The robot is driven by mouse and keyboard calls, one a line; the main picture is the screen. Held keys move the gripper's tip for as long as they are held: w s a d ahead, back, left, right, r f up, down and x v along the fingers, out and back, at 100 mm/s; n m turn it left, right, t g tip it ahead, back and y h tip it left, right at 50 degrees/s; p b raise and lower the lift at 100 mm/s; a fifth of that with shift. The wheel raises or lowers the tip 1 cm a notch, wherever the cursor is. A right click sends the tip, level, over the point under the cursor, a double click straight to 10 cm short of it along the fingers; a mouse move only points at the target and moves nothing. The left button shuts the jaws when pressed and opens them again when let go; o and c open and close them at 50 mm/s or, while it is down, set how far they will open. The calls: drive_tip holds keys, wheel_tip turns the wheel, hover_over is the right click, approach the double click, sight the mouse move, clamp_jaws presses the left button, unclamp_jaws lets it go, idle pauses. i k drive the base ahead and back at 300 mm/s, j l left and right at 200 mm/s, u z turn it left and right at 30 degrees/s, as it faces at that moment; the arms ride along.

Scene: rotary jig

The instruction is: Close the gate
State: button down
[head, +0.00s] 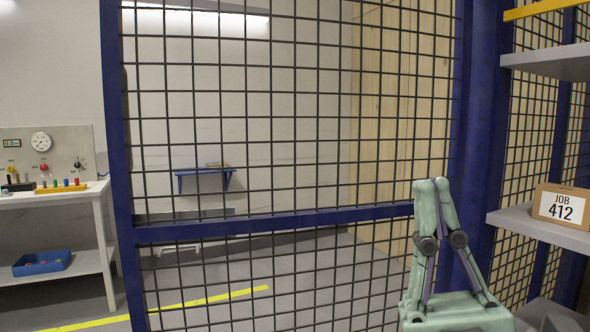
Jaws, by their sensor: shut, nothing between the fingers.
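The gate (290,222) is a blue-framed panel of black wire mesh with a middle rail, and it fills the centre of the head view. Its left upright (117,170) stands with no post beside it in view. A small dark fitting shows on that upright near the top. Its right side meets a thick blue post (482,130). My gripper (432,184) is at the lower right, pointing up, with its fingertips together and empty. It is in front of the right end of the middle rail; I cannot tell whether it touches it.
A white workbench (60,196) with a gauge panel (45,150) and a blue bin (42,263) stands at the left. Grey shelves (540,228) with a JOB 412 box (560,206) are at the right. Yellow tape (205,300) marks the open floor behind the mesh.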

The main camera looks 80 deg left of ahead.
sight(135, 231)
drive_tip(key=k+j, duration=0.2)
drive_tip(key=k, duration=0.25)
drive_tip(key=k+j+z, duration=0.1)
drive_tip(key=k, duration=0.35)
drive_tip(key=k+j+z, duration=0.1)
drive_tip(key=k+j, duration=0.85)
drive_tip(key=j, duration=0.2)
drive_tip(key=k+j+z, duration=0.1)
drive_tip(key=j, duration=0.3)
drive_tip(key=k+j, duration=0.15)
drive_tip(key=j, duration=0.2)
drive_tip(key=k+j+z, duration=0.1)
drive_tip(key=j, duration=1.15)
drive_tip(key=i+j, duration=0.1)
drive_tip(key=j, duration=0.55)
drive_tip(key=i+j, duration=0.15)
drive_tip(key=j, duration=0.2)
drive_tip(key=k+j+z, duration=0.3)
drive_tip(key=z, duration=0.15)
drive_tip(key=k+j+z, duration=0.4)
